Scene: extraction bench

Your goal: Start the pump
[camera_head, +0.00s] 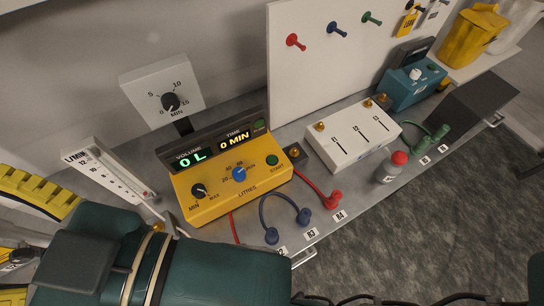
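The yellow pump unit (228,187) stands on the bench left of centre. Its displays read VOLUME 0 L (192,157) and TIME 0 MIN (235,141). A green button (272,160) marked START is at the right of its front panel. A blue knob (239,174) marked LITRES and a black MIN–MAX knob (199,191) sit to its left. A smaller green button (259,124) is at the display's right end. My dark green arm crosses the lower left, in front of the bench. My gripper's fingers are not visible, and nothing touches the pump.
A flow gauge (108,174) stands left of the pump and a dial panel (162,91) behind it.

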